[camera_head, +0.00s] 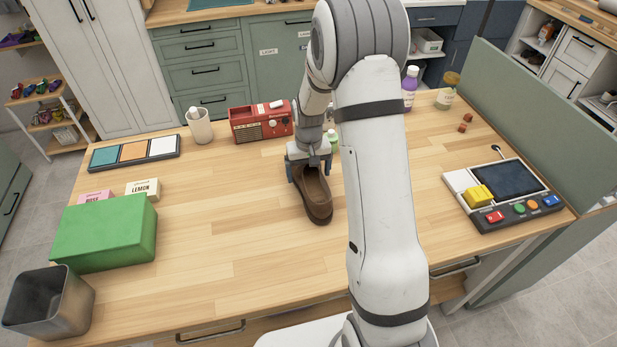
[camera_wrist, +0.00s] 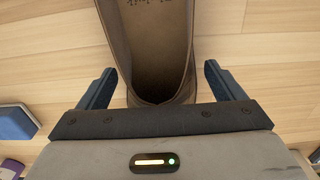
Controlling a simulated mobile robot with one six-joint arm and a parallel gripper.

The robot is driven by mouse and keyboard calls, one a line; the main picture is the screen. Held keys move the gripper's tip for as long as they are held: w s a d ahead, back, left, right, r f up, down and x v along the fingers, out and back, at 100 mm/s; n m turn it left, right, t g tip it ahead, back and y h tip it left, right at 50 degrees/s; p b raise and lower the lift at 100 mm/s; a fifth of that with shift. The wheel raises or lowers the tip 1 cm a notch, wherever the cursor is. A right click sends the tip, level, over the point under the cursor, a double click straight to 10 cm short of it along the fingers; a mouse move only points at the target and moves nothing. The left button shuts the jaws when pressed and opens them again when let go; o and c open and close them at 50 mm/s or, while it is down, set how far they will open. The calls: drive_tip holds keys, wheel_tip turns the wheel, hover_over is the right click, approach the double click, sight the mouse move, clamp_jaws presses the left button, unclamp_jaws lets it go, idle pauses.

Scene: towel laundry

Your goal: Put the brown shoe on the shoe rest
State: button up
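The brown shoe (camera_head: 317,202) lies on the wooden table, its toe towards the near side and its heel under my gripper (camera_head: 308,174). In the wrist view the shoe (camera_wrist: 150,45) shows from above, with its opening and heel between the two blue fingers of my gripper (camera_wrist: 159,78). The fingers are spread, with a gap on each side of the heel, so the gripper is open and not holding the shoe. I cannot make out a thing that is clearly the shoe rest.
A red radio (camera_head: 261,124) and a white cup (camera_head: 200,126) stand behind left. A tray with coloured pads (camera_head: 134,152), a green box (camera_head: 104,234) and a metal bin (camera_head: 50,304) are left. A button console (camera_head: 503,194) is right. The table's front middle is clear.

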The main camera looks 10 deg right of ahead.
drive_tip(key=c, duration=1.3)
